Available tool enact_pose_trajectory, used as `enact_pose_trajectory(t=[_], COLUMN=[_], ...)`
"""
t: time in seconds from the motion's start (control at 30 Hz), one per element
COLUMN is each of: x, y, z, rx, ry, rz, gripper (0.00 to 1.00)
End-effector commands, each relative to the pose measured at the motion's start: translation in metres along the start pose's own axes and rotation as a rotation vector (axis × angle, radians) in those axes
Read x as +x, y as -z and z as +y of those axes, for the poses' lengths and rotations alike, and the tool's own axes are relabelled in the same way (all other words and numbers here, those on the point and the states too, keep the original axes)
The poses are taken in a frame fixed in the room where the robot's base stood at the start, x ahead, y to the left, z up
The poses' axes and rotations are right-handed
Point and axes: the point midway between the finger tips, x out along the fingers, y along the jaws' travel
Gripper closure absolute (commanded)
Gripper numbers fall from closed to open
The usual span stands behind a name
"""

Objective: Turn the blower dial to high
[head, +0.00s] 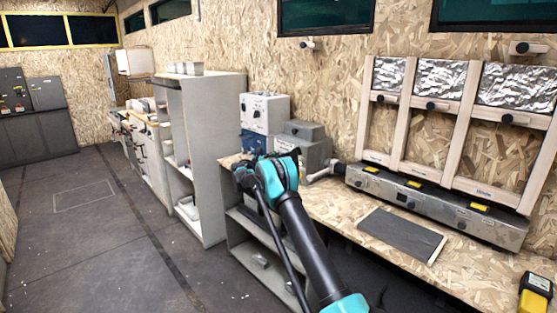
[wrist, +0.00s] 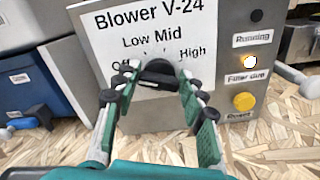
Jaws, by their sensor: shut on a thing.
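The blower dial (wrist: 158,68) is a dark round knob on a grey box face. The white label (wrist: 125,25) reads "Blower V-24", with Low, Mid and High legible and Off partly covered. My gripper (wrist: 160,74) has one finger on each side of the dial and is shut on it. The fingers and knob cover part of the lettering, and I cannot tell which mark the dial points at.
Right of the dial are a lit lamp (wrist: 250,62) under a "Running" label and a yellow button (wrist: 244,101). A blue box (wrist: 35,90) stands at left. In the head view, a dark mat (head: 400,232) and a long metal unit (head: 430,205) lie along the bench.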

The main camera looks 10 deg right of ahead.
Motion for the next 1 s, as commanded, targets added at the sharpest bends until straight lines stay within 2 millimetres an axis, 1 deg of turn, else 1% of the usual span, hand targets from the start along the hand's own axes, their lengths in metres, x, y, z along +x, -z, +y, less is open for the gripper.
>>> enact_pose_trajectory(t=[0.17, 0.37, 0.57, 1.0], x=[-0.0003, -0.0004, -0.0005, -0.0007], y=[0.0002, 0.0002, 0.0005, 0.0018], z=[-0.0004, -0.0009, -0.0018, -0.0041], rx=[0.020, 0.106, 0.261, 0.679], ry=[0.001, 0.001, 0.001, 0.001], rz=[0.000, 0.000, 0.000, 0.000], gripper=[0.88, 0.88, 0.88, 0.88])
